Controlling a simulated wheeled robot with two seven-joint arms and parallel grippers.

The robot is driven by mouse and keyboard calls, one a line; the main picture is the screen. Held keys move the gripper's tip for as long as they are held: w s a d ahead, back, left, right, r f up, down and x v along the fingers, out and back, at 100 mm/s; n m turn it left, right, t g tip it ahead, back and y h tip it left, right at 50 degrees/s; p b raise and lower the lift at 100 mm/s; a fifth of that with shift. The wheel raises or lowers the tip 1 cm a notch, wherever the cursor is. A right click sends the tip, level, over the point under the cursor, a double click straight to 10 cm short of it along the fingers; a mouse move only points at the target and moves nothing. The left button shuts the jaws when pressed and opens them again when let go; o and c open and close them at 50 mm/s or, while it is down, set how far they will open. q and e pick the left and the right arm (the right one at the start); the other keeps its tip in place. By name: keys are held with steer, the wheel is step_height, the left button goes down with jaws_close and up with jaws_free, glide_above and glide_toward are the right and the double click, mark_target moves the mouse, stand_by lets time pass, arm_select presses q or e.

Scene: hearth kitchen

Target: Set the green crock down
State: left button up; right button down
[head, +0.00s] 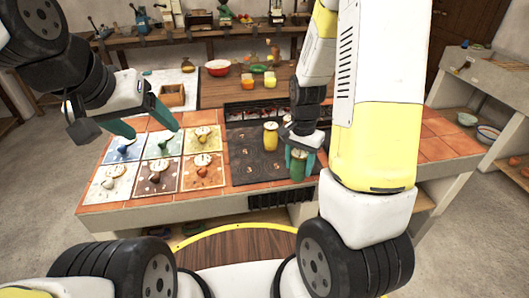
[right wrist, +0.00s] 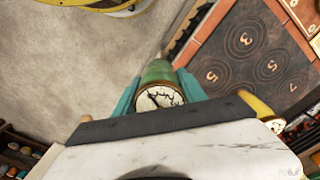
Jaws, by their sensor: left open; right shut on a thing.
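The green crock (head: 298,167) is upright between the teal fingers of my right gripper (head: 303,155), at the front right part of the dark hob plate (head: 245,181). My right gripper is shut on it. My left gripper (head: 154,131) is open and empty above the coloured tiles at the left.
A yellow crock (head: 270,138) stands on the plate behind the green one. Several coloured tiles with small dial-topped items (head: 162,145) fill the counter's left. The counter's front edge is close to the green crock.

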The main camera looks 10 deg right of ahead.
mark_target(303, 170)
steer(key=s+m, duration=0.3)
steer(key=shift+d+r, duration=0.1)
steer(key=shift+r, duration=0.15)
steer(key=shift+m, duration=0.3)
steer(key=w+a, duration=0.1)
steer(key=w, duration=0.4)
steer(key=w+a+f, duration=0.1)
steer(key=w+a, duration=0.1)
steer(key=w, duration=0.2)
steer(key=w+a+f, duration=0.1)
steer(key=w, duration=0.4)
steer(key=shift+w+a, duration=0.15)
steer(key=shift+w, duration=0.2)
steer(key=shift+f, duration=1.5)
steer(key=c, duration=0.7)
jaws_free()
steer(key=shift+f, duration=0.15)
steer(key=shift+o, duration=0.2)
